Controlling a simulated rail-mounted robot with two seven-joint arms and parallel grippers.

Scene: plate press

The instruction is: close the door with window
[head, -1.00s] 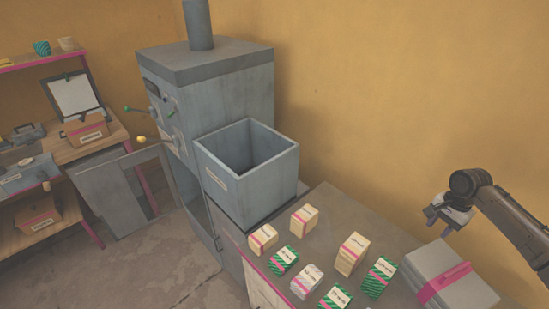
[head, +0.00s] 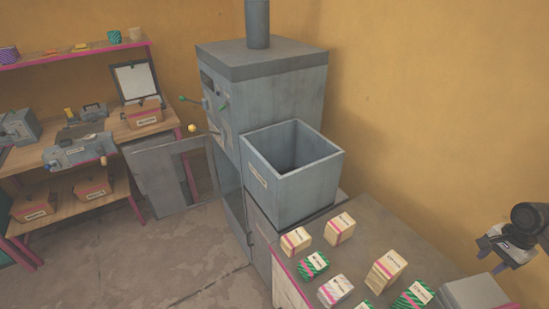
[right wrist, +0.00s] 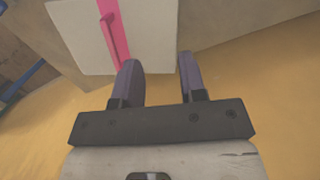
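The grey door (head: 150,180) with a rectangular window opening stands open at the lower left of the tall grey press machine (head: 285,95) in the head view. Through its window a pinkish-brown part of the shelf behind shows. The machine's lower opening (head: 229,190) is partly visible beside the door. My right gripper (head: 492,262) is at the right edge of the head view, above the table and far from the door. In the right wrist view its two fingers (right wrist: 157,78) are apart with nothing between them. My left gripper is not in view.
A grey open-topped bin (head: 285,190) stands in front of the machine. Several small packages lie on the table (head: 370,230), with a grey box (head: 470,294) near my right gripper. A wooden shelf (head: 95,185) stands behind the door. The floor (head: 150,255) before the door is clear.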

